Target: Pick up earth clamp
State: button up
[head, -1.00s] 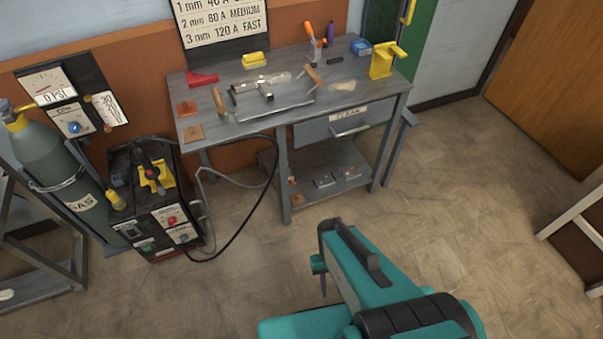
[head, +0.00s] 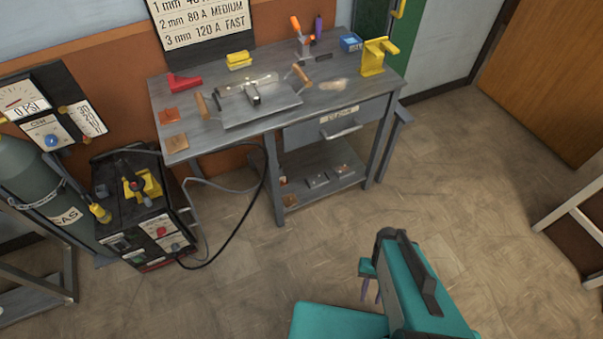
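A yellow clamp-like piece with dark and red parts (head: 143,186) sits on top of the black welding machine (head: 150,235) at the left. It looks like the earth clamp, but it is too small to be sure.
A grey workbench (head: 185,95) stands against the wall, with a metal fixture, tools and a yellow holder (head: 375,56) on it. A gas cylinder (head: 40,180) stands left of the machine. A black cable (head: 235,225) loops between machine and bench. The front floor is clear.

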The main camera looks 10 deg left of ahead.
aim_at(281, 177)
jog(key=z, duration=0.25)
jog(key=i, duration=0.8)
jog(key=u, duration=3.9)
jog(key=i, duration=0.1)
jog(key=z, duration=2.45)
